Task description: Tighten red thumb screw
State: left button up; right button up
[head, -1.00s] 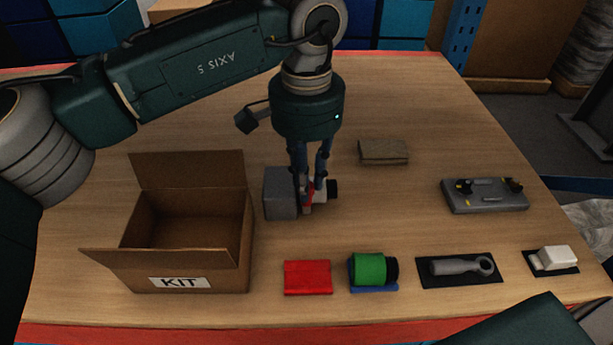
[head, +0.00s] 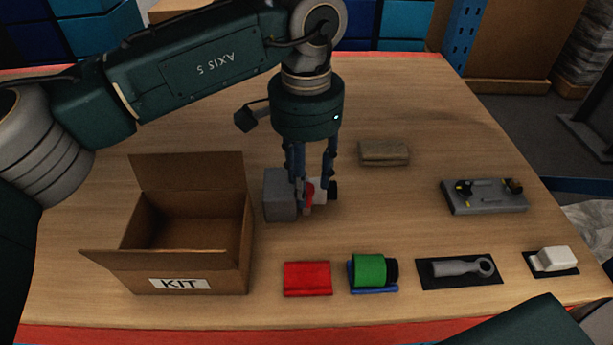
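A grey block (head: 279,194) stands mid-table with a red part (head: 309,196), a white part (head: 320,190) and a black end (head: 333,190) on its right side. The red part looks like the red thumb screw, partly hidden by a finger. My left gripper (head: 315,197) points down over it with its fingers spread apart, one at each side of the red and white parts. I cannot tell whether a finger touches them. My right gripper is out of view.
An open KIT box (head: 180,267) stands to the left. A tan pad (head: 384,152) and a grey fixture plate (head: 485,197) lie to the right.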

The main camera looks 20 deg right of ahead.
pick_arm(q)
notch_tip(320, 180, up, 12)
dwell(0.5)
